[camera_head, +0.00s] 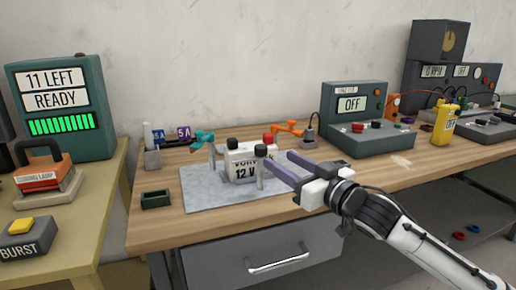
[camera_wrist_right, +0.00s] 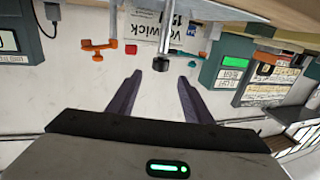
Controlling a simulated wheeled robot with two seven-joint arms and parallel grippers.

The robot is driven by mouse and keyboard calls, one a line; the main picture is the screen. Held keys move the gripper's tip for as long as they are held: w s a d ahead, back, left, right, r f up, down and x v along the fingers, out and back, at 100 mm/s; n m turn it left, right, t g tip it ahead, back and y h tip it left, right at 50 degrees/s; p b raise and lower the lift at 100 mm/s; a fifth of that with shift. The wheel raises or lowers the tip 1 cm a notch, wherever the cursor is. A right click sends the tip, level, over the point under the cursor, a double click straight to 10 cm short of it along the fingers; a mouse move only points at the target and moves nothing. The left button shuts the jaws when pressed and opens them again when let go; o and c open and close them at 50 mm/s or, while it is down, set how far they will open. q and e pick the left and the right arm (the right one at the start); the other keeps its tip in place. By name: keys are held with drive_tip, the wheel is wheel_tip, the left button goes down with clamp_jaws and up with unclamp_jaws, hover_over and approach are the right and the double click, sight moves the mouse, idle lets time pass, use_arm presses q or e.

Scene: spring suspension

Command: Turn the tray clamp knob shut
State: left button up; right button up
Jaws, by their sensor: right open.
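The tray (camera_head: 205,193) is a grey metal sheet on the wooden bench. A white battery marked 12 V (camera_head: 240,165) stands upright on it. A post with a dark knob (camera_head: 260,151) stands at the battery's front right; I take this as the clamp knob. In the right wrist view, the dark round knob (camera_wrist_right: 160,65) sits just beyond my fingertips, roughly centred between them. My right gripper (camera_head: 278,163) is open and empty, its purple fingers pointing at the knob. Contact is not clear. My left gripper is out of view.
Teal (camera_head: 202,138) and orange (camera_head: 288,128) clamps are by the battery. A small green bin (camera_head: 156,199) is left of the tray. A teal meter box (camera_head: 355,110) and a yellow meter (camera_head: 444,122) stand to the right. A drawer handle (camera_head: 278,262) projects below the bench top.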

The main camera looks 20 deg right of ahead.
sight(265, 151)
drive_tip(key=x, duration=0.9)
drive_tip(key=shift+w+a, duration=0.15)
drive_tip(key=shift+w, duration=0.25)
clamp_jaws()
